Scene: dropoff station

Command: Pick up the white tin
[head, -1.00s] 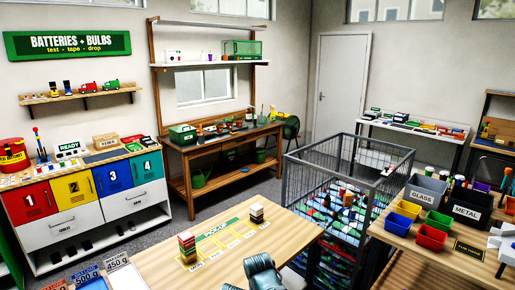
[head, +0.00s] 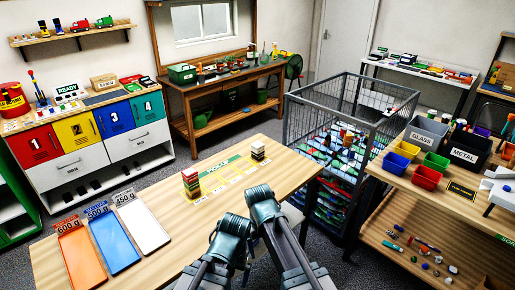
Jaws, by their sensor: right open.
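I cannot pick out the white tin with certainty. Small cans with pale tops (head: 432,116) stand behind the bins on the right table (head: 395,172); they are too small to tell apart. My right gripper (head: 259,194) is at the bottom centre, over the front edge of the light wooden table, open and apart from the cans. My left gripper (head: 231,226) is beside it to the left, lower in the view; its jaws do not show clearly.
Orange (head: 80,258), blue (head: 114,246) and white (head: 145,226) trays lie on the wooden table (head: 165,190), with two small stacks (head: 191,182) behind. A wire cage (head: 345,125) stands between the tables. Grey bins (head: 423,137) and small coloured bins (head: 427,177) crowd the right table.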

